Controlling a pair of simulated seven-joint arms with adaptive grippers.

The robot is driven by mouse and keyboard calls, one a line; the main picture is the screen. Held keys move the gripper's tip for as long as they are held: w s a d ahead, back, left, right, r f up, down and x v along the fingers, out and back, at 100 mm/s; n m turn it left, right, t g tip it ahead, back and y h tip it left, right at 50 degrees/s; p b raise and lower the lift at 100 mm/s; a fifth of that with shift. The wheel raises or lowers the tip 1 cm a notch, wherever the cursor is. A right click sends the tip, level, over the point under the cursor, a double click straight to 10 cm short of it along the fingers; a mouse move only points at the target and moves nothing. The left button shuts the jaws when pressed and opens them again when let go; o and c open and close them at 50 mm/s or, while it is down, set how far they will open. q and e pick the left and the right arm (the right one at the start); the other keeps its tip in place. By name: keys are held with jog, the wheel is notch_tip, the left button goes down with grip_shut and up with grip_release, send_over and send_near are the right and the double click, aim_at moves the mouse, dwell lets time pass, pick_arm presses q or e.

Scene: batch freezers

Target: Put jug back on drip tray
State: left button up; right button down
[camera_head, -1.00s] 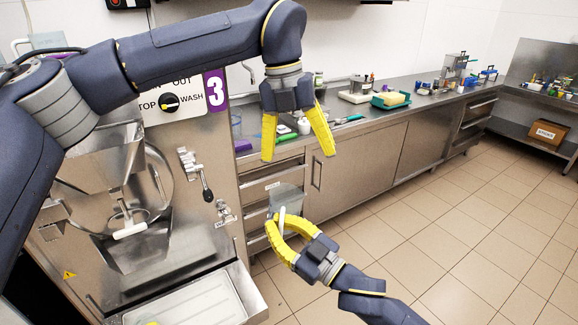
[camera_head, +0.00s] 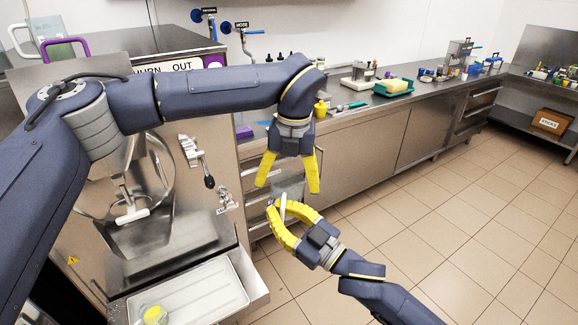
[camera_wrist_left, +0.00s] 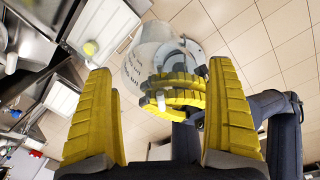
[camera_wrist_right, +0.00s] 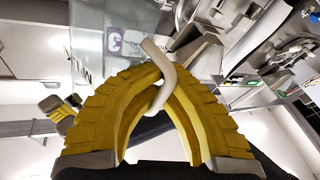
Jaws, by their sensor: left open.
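The jug (camera_head: 290,182) is translucent with a white handle. My right gripper (camera_head: 280,208) is shut on the handle and holds the jug in the air, right of the machine. In the left wrist view the jug (camera_wrist_left: 147,48) shows printed markings; the right wrist view shows the white handle (camera_wrist_right: 165,70) between the yellow fingers. My left gripper (camera_head: 287,190) is open and empty, just above the jug and right gripper, fingers pointing down. The drip tray (camera_head: 205,292) is a pale shallow tray at the machine's front, lower left. A yellow round thing (camera_head: 154,315) lies on it.
The steel machine (camera_head: 190,225) with its spout and lever stands behind the tray. Other jugs (camera_head: 62,45) stand on its top. A counter with drawers (camera_head: 350,160) runs along the back wall with several small items. The tiled floor at right is clear.

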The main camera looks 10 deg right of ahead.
aim_at(287, 195)
pick_arm(q)
jog(key=shift+a+f, duration=0.15)
jog(key=shift+f, duration=1.9)
jog(key=c, duration=1.3)
pick_arm(e)
jog(key=c, duration=1.6)
grip_release()
pick_arm(q)
jog(key=shift+c, duration=0.3)
pick_arm(e)
jog(key=shift+o, duration=0.4)
pick_arm(q)
jog(key=shift+s, duration=0.1)
pick_arm(e)
jog(key=shift+w+d, duration=0.1)
pick_arm(q)
jog(key=shift+f, duration=0.1)
